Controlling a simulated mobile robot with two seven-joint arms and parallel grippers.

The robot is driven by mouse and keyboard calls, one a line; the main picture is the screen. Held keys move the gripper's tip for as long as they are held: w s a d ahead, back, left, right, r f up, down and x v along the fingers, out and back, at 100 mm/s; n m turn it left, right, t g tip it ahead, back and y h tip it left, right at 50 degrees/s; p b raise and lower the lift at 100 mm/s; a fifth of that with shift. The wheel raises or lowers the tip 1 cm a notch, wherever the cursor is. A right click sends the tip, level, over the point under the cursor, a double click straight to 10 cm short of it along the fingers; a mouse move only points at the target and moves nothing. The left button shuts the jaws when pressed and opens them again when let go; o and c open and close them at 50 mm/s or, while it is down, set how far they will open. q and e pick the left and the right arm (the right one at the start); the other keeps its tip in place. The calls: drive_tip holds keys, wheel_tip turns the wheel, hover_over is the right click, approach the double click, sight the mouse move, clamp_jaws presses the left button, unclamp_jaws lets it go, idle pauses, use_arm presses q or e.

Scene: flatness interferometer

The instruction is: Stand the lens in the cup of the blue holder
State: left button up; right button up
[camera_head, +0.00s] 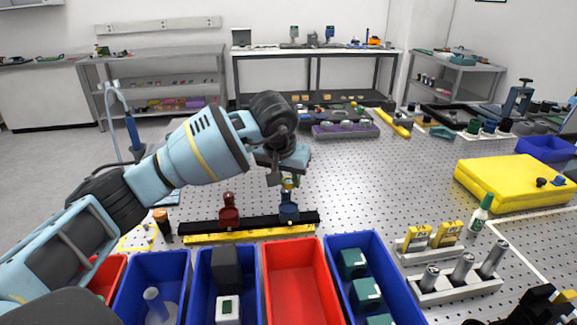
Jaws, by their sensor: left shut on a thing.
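The blue holder (289,210) stands upright on a black rail (258,222) in the middle of the table. My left gripper (284,180) is just above the blue holder and points down. It is shut on the lens (289,184), a small piece with a yellowish rim, mostly hidden by the fingers. The lens is at the top of the holder, in line with its cup. I cannot tell whether it touches the cup. A dark part at the bottom right corner, which looks like my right gripper (537,306), is cut off by the frame.
A red holder (229,212) stands left of the blue one on the rail. Blue bins (375,245) and a red bin (292,255) line the front. A yellow block (512,180) and a rack of metal cylinders (456,286) are at right. The perforated table behind the rail is mostly clear.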

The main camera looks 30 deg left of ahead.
sight(286, 183)
use_arm(q)
drive_tip(key=shift+w, duration=0.1)
drive_tip(key=shift+s, duration=0.2)
drive_tip(key=shift+f, duration=0.3)
drive_tip(key=shift+f+b, duration=0.7)
drive_tip(key=shift+f, duration=0.6)
drive_tip(key=shift+f+b, duration=0.65)
drive_tip(key=shift+f, duration=0.65)
use_arm(e)
drive_tip(key=f, duration=0.1)
drive_tip(key=s+f, duration=0.1)
drive_tip(key=f, duration=0.1)
drive_tip(key=shift+s+a+f+g, duration=0.1)
drive_tip(key=shift+s+f+g, duration=0.1)
drive_tip(key=shift+s+g, duration=0.1)
use_arm(q)
drive_tip(key=shift+f, duration=0.25)
use_arm(e)
drive_tip(key=shift+s+f, duration=0.15)
drive_tip(key=shift+s, duration=0.25)
use_arm(q)
drive_tip(key=shift+f, duration=0.35)
use_arm(e)
drive_tip(key=shift+s+f, duration=0.15)
